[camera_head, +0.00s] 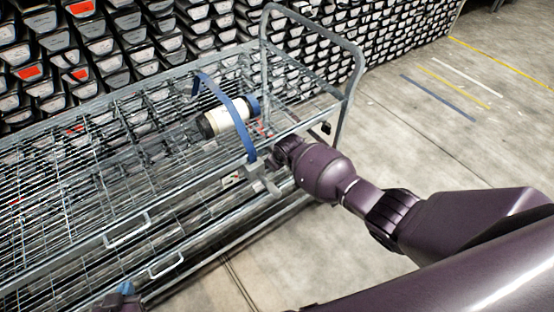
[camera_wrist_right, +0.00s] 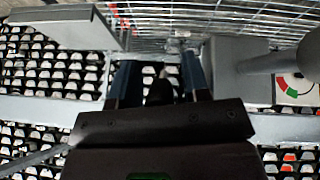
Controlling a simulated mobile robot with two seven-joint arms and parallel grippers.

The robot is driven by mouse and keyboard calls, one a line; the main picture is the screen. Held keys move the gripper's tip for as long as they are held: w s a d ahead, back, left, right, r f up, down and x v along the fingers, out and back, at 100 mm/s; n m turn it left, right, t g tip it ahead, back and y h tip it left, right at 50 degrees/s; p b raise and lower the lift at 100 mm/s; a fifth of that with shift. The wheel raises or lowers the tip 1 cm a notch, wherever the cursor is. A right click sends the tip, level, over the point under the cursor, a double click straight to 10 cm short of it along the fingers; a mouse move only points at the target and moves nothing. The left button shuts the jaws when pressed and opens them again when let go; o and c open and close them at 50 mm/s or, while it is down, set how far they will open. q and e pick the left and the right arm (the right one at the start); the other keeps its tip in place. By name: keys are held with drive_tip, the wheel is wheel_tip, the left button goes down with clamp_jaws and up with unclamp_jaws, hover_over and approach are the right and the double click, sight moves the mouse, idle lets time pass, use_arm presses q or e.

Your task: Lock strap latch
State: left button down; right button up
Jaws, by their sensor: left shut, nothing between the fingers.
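A blue strap (camera_head: 228,103) runs over a white cylinder with dark and blue ends (camera_head: 228,119) lying on the wire cart's top deck. The strap ends at a grey metal latch (camera_head: 262,185) on the cart's near rail. The latch's red-green dial shows in the right wrist view (camera_wrist_right: 292,88), right of the fingers. My right gripper (camera_wrist_right: 160,78) is beside the latch, its two blue fingers apart. A dark piece shows between them; I cannot tell whether it touches them. My left gripper (camera_head: 126,289) is low at the bottom left, shut and empty, away from the latch.
The grey wire cart (camera_head: 130,92) has a raised tube handle (camera_head: 362,62) at its right end and small pull handles (camera_head: 128,231) on its near side. Racks of core liners (camera_head: 400,22) stand behind. The concrete floor at right is clear.

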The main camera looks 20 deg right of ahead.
drive_tip(key=shift+o, duration=0.3)
drive_tip(key=shift+s+r, duration=0.2)
drive_tip(key=shift+r, duration=0.35)
drive_tip(key=p+v, duration=0.2)
drive_tip(key=v, duration=0.7)
drive_tip(key=shift+s+r+p, duration=0.2)
drive_tip(key=shift+r+p, duration=0.1)
drive_tip(key=shift+p, duration=0.1)
